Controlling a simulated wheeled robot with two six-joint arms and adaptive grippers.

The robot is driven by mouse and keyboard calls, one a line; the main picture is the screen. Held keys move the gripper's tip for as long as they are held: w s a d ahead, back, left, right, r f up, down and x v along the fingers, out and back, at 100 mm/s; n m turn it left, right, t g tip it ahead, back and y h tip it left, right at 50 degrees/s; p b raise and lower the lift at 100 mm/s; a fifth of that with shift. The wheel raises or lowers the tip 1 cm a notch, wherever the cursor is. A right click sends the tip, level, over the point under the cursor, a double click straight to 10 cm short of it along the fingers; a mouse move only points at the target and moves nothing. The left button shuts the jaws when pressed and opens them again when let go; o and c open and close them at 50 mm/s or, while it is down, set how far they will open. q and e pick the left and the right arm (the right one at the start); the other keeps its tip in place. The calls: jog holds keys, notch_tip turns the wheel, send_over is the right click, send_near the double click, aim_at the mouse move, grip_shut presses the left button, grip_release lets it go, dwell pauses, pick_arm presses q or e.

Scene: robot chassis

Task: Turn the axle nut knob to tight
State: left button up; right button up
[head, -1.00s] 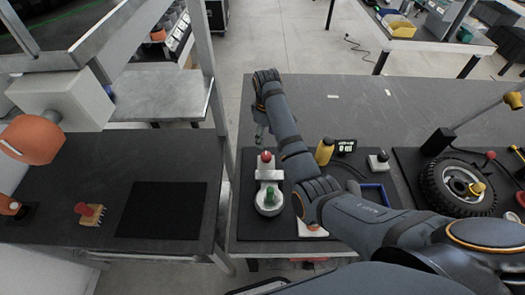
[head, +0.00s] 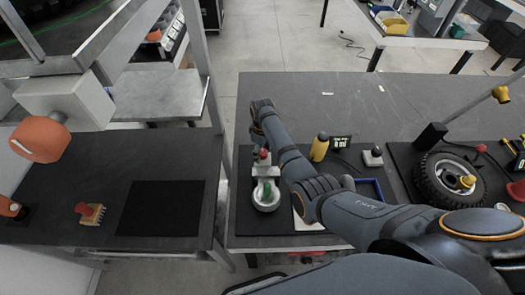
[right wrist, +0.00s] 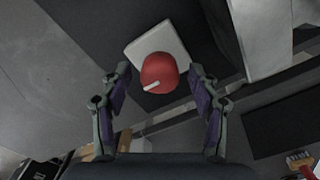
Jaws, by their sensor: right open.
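A round red knob (head: 263,154) with a white pointer line sits on a pale block at the left end of the right bench's dark mat. It also shows in the right wrist view (right wrist: 158,72) on its pale square base (right wrist: 160,43). I see no label that names it as the axle nut knob. My right gripper (right wrist: 159,76) is open and empty, with one finger on each side of the red knob in that view; I see no contact. In the head view the right gripper (head: 259,140) is small, just behind the knob. My left gripper is not in view.
A green knob (head: 268,188) on a round silver base stands just in front of the red one. A yellow bottle (head: 319,148), a small dark-knobbed box (head: 373,156) and a tire (head: 433,182) stand to the right. The bench's back is clear.

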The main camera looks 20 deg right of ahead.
jog(key=shift+c, duration=1.5)
jog(key=c, duration=0.9)
jog(key=shift+o, duration=0.2)
jog(key=shift+r+m+p, duration=0.15)
jog(key=shift+m+p, duration=0.4)
jog(key=shift+m, duration=0.15)
jog(key=shift+m+p, duration=0.75)
jog(key=shift+m, duration=0.45)
jog(key=m+p, duration=0.1)
jog(key=m, duration=0.3)
jog(key=shift+m+p, duration=0.3)
jog(key=m+p, duration=0.1)
jog(key=m, duration=0.2)
jog(key=shift+m, duration=0.3)
jog(key=m, duration=0.3)
jog(key=shift+m, duration=0.3)
jog(key=m+p, duration=0.1)
jog(key=m, duration=0.3)
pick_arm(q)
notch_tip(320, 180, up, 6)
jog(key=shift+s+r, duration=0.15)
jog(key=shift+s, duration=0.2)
pick_arm(e)
jog(key=shift+w+m, duration=0.1)
jog(key=shift+m, duration=2)
